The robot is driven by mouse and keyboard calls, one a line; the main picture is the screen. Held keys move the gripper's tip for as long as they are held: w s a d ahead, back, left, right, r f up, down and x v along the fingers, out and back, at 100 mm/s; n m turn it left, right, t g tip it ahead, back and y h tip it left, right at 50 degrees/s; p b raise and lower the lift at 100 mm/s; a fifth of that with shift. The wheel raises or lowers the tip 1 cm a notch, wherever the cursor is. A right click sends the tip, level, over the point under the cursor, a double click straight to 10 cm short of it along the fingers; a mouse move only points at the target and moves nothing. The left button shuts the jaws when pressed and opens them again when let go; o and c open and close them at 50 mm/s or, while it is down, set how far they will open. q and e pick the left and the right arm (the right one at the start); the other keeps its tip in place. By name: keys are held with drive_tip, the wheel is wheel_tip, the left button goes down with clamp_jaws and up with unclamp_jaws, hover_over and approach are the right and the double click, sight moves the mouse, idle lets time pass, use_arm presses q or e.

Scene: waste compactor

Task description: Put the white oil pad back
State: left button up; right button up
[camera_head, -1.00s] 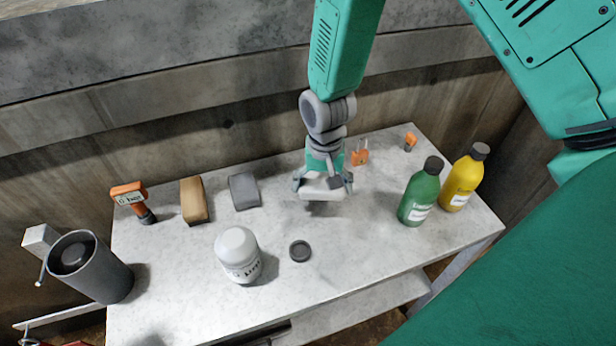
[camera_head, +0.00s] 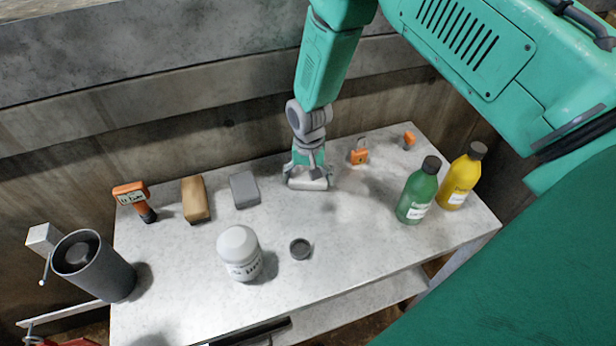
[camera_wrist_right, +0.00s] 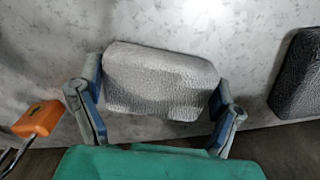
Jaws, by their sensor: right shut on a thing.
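The white oil pad (camera_head: 308,184) is between the fingers of my right gripper (camera_head: 309,178), near the back of the table, right of the grey pad (camera_head: 245,189). In the right wrist view the white pad (camera_wrist_right: 160,80) has a textured surface, and the fingers of my right gripper (camera_wrist_right: 160,104) are at its two ends. My right gripper is shut on it. I cannot tell whether the pad touches the table. The tan pad (camera_head: 195,199) lies left of the grey pad. My left gripper is not in view.
A green bottle (camera_head: 418,190) and yellow bottle (camera_head: 463,177) stand right. An orange padlock (camera_head: 358,156) is close right of the gripper. An orange handheld tool (camera_head: 134,199) and dark cylinder (camera_head: 94,266) are left.

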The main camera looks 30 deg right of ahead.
sight(308, 177)
drive_tip(key=o, duration=1)
drive_tip(key=shift+o, duration=0.2)
drive_tip(key=shift+r, duration=0.15)
wheel_tip(308, 177, up, 12)
